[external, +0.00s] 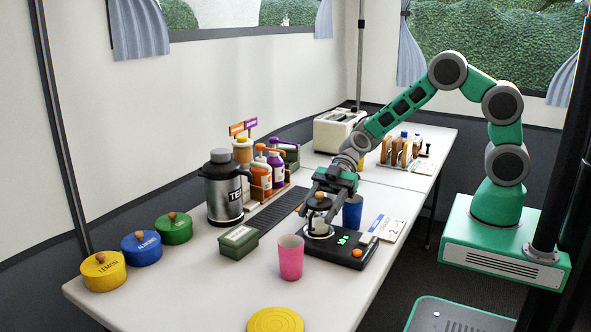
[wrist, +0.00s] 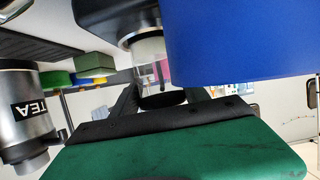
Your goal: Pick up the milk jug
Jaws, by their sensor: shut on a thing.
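The milk jug seems to be the small pale, see-through vessel with a brown knob (external: 319,222). It stands on or just over the round plate of a black appliance with green digits (external: 350,246); I cannot tell if there is a gap. My gripper (external: 320,207) reaches down from above and is shut on the jug's upper part. The fingers and wrist hide part of the jug.
A blue cup (external: 353,212) stands close behind the jug and looms large in the wrist view (wrist: 240,40). A pink cup (external: 291,258) and green box (external: 238,242) are nearby. A tea flask (external: 222,190), bottle rack (external: 268,180) and several coloured tins (external: 104,272) stand left.

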